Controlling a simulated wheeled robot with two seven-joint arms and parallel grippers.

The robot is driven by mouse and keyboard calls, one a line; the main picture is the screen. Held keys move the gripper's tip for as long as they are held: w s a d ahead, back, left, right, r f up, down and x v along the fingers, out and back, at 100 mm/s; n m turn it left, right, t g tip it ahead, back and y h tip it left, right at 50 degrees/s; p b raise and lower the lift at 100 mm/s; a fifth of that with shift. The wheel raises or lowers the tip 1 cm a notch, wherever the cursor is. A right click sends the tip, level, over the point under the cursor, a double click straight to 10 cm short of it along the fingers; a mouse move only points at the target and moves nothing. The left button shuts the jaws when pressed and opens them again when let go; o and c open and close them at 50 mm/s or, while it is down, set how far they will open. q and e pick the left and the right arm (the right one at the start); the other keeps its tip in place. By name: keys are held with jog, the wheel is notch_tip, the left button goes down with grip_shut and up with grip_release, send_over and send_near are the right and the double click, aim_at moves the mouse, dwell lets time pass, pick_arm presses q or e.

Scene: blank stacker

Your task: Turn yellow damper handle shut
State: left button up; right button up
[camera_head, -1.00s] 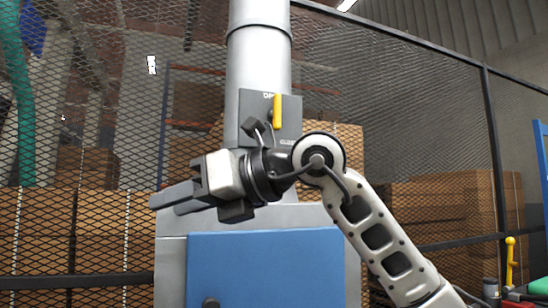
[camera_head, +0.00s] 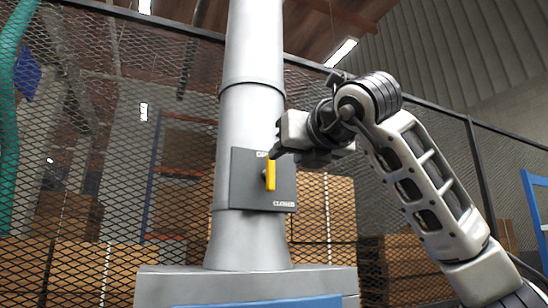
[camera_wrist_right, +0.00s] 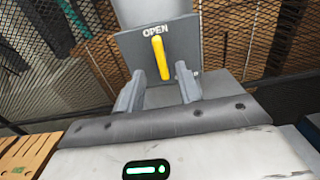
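The yellow damper handle (camera_head: 271,174) stands upright on a dark grey plate (camera_head: 246,193) fixed to a light grey vertical duct (camera_head: 252,60). The plate reads OPEN at the top and CLOSED at the lower right. The handle also shows upright in the right wrist view (camera_wrist_right: 160,58), just below the word OPEN. My right gripper (camera_head: 280,151) is at the plate's upper right, close to the handle's top. In the wrist view its two fingers (camera_wrist_right: 159,74) are apart and empty, with the handle lined up between them. Contact cannot be told. My left gripper is out of view.
The duct rises from a grey cabinet (camera_head: 160,286) with a blue front. A black mesh fence (camera_head: 110,160) runs behind, with stacked brown boxes (camera_head: 85,270) beyond it. The space to the left of the plate, in front of the fence, is clear.

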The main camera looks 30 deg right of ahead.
aim_at(272, 165)
jog(key=w+p, duration=0.2)
jog(key=w, duration=0.5)
jog(key=shift+w+d, duration=0.1)
jog(key=shift+d, duration=0.1)
grip_shut()
